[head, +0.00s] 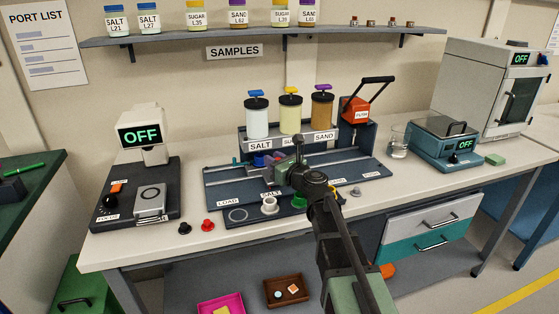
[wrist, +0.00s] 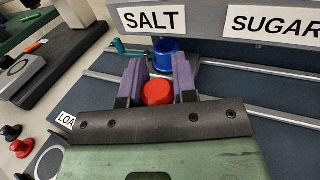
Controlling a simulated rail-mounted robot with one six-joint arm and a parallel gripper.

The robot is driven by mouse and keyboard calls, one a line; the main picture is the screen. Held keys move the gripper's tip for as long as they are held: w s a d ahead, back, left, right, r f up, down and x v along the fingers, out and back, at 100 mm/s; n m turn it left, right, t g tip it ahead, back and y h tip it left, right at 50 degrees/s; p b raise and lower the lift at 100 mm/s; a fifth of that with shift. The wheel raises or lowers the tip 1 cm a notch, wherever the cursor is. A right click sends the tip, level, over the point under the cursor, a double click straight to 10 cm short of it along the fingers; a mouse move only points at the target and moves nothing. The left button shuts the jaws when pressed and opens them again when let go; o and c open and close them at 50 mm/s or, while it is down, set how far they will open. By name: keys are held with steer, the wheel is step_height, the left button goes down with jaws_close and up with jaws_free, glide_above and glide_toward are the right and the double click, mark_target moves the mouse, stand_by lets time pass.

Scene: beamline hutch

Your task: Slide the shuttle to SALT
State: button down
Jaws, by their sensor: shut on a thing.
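The shuttle is on the rails of the dark blue deck (head: 350,177), mostly hidden by my gripper. Its red knob (wrist: 158,92) is between the purple fingers of my gripper (wrist: 158,85), which is shut on it. A blue cup (wrist: 172,56) stands just beyond the knob, under the SALT label (wrist: 152,20) in the wrist view. In the head view my gripper (head: 274,165) is over the deck, in front of the SALT sign (head: 260,145). The white-filled SALT jar (head: 257,117) stands above that sign.
A yellow-filled jar (head: 290,113) and a brown-filled SAND jar (head: 321,108) stand right of the SALT jar. A red FILTER press (head: 360,108) is further right. A LOAD label (head: 228,202) marks the deck's left end. Black and red knobs (head: 208,225) lie at the bench front.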

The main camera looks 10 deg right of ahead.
steer(key=c, duration=1.1)
jaws_free()
steer(key=shift+o, duration=0.2)
steer(key=v, duration=1)
steer(key=shift+s+d, duration=0.15)
steer(key=shift+s, duration=0.25)
